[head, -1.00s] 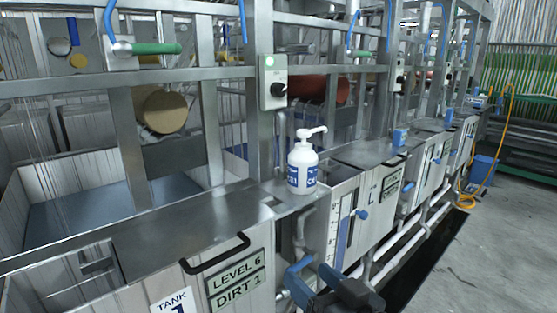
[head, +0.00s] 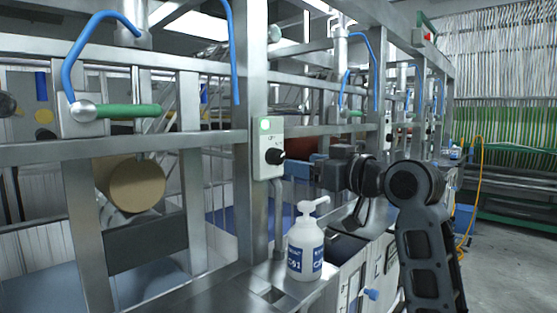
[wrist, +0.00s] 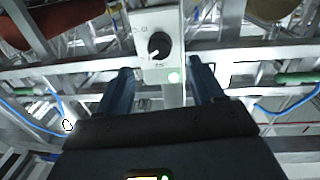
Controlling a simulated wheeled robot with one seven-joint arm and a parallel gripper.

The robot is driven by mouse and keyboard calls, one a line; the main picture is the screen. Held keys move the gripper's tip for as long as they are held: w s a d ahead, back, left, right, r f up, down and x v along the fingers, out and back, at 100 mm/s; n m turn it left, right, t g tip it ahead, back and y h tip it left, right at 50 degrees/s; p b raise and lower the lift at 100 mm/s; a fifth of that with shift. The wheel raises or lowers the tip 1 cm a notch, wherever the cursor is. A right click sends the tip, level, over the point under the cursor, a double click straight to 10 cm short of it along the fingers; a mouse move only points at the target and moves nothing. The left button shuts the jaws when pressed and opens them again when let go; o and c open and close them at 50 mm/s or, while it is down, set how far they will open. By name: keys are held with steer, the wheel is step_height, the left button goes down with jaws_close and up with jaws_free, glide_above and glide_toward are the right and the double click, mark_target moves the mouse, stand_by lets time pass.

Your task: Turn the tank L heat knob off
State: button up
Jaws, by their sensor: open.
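A heat knob (head: 274,156), black and round, sits on a pale control box (head: 267,135) fixed to a steel post. The small lettering on the box is unreadable.
A white pump bottle (head: 305,250) stands on the ledge below the box, under my gripper. Steel frame bars (head: 190,145) surround the box. A green-handled lever (head: 130,111) with a blue hose is at left. Open floor (head: 500,260) lies at right.

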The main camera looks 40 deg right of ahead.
mark_target(280, 159)
steer(key=shift+w+d+p, duration=0.15)
steer(key=shift+w+p, duration=0.3)
steer(key=shift+w, duration=1.5)
steer(key=shift+w+d+p, duration=0.15)
steer(key=shift+w+p, duration=0.25)
steer(key=shift+w, duration=1.5)
steer(key=shift+c, duration=0.4)
steer(key=c, duration=1)
steer(key=shift+o, duration=0.2)
